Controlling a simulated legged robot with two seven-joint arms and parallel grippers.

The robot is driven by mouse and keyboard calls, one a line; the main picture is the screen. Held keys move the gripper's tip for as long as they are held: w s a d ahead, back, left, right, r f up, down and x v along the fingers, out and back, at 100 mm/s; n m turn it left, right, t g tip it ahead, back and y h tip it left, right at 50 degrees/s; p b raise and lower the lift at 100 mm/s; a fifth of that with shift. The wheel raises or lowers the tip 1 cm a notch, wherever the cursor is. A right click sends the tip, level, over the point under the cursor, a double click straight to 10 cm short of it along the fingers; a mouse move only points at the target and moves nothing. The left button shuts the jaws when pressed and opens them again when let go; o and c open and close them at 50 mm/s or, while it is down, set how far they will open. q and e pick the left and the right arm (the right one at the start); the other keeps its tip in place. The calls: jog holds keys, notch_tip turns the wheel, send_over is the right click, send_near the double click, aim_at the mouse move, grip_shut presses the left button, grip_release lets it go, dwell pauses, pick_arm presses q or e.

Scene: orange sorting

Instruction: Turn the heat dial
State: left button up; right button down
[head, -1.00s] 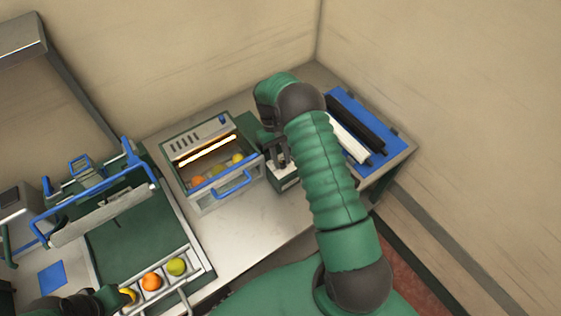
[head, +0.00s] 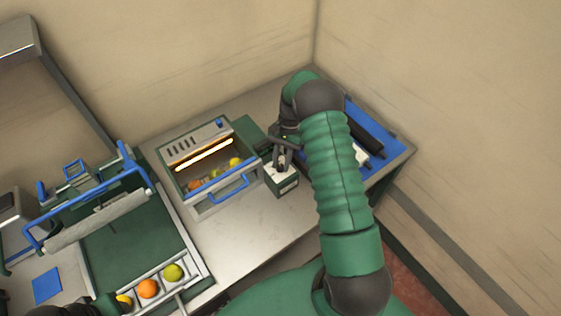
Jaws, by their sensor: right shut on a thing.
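A small dark-green box (head: 284,188) with a pale top stands just right of the heater oven (head: 211,205). My right gripper (head: 282,164) points down onto the top of this box and is shut on what appears to be the heat dial, which the fingers mostly hide. The oven has a glowing bar (head: 205,155), several fruits inside and a blue handle (head: 232,187) at its front. A blue knob (head: 219,123) sits on its back panel. Part of my left arm shows at the bottom left, by a yellow fruit (head: 124,300); its fingers are not clear.
A rack holds an orange fruit (head: 148,288) and a green fruit (head: 173,272) at the lower left. A green tray with a blue-framed roller (head: 98,222) stands behind it. A blue tray (head: 392,147) lies right of my right arm. Bare metal table (head: 235,233) lies before the oven.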

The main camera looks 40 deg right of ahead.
jog(key=shift+m+t, duration=0.7)
jog(key=shift+m, duration=0.8)
jog(key=c, duration=1.2)
grip_release()
jog(key=shift+o, duration=0.2)
jog(key=b+v, duration=0.2)
jog(key=v, duration=1.4)
jog(key=shift+d+r, duration=0.25)
jog(key=shift+d, duration=0.2)
jog(key=shift+w, duration=0.1)
